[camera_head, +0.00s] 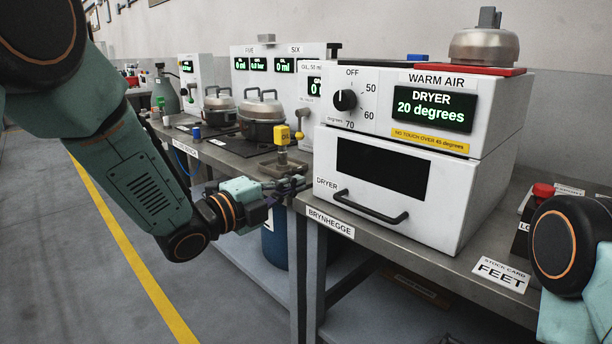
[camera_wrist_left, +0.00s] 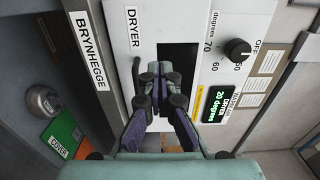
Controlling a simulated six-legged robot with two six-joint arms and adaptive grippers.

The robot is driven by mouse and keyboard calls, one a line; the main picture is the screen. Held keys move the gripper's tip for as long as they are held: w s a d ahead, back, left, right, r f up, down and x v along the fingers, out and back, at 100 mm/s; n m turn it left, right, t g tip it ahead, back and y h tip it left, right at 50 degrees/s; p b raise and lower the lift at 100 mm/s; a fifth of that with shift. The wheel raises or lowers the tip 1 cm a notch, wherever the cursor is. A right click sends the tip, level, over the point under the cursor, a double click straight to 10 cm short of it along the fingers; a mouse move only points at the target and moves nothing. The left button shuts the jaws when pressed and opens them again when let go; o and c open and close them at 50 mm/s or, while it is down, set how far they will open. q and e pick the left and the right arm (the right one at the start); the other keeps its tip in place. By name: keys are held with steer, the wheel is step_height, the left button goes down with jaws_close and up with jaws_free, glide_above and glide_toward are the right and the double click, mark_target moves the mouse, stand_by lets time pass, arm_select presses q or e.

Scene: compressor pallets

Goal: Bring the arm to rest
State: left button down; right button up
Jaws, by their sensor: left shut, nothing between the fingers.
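My left arm comes in from the left in the head view and bends down to the bench's front edge. My left gripper (camera_head: 294,186) is there, just left of the dryer (camera_head: 385,180). Its fingers are shut and empty in the left wrist view (camera_wrist_left: 161,85). In that view the fingers lie in front of the dryer's dark window (camera_wrist_left: 178,60), with the dryer's handle (camera_wrist_left: 137,75) beside them. I cannot tell whether they touch anything. Part of my right arm shows at the lower right of the head view; its gripper is out of view.
The dryer reads 20 degrees, and a metal pot (camera_head: 484,46) stands on its red top plate. A yellow-topped valve (camera_head: 283,137) stands close behind my left gripper. Lidded pots (camera_head: 262,118) stand farther back. The floor left of the bench, with a yellow line (camera_head: 130,255), is clear.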

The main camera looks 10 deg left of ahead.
arm_select(q)
steer(key=s+a+f+n+g+y+p, duration=0.1)
steer(key=s+a+f+n+g+y, duration=0.2)
steer(key=f+n, duration=0.4)
steer(key=s+a+f+n+y, duration=0.2)
steer(key=s+a+f+n, duration=0.1)
steer(key=s+f+n, duration=0.4)
steer(key=s+a+f+n+g+y+p, duration=0.1)
steer(key=s+a+f+n+g+y, duration=0.15)
steer(key=f+n, duration=0.45)
steer(key=s+a+f+n+g+y, duration=0.1)
steer(key=s+f+g, duration=0.2)
steer(key=s, duration=0.7)
steer(key=s+a+f+n+g+y+p, duration=0.1)
steer(key=s+f+n+g, duration=0.1)
steer(key=s+f, duration=0.5)
steer(key=s+a+f+n+g+y, duration=0.1)
steer(key=s+f, duration=0.5)
steer(key=s, duration=0.8)
steer(key=n+g, duration=0.1)
steer(key=g, duration=0.1)
steer(key=shift+a+g, duration=0.35)
steer(key=shift+a, duration=0.05)
steer(key=shift+y, duration=0.25)
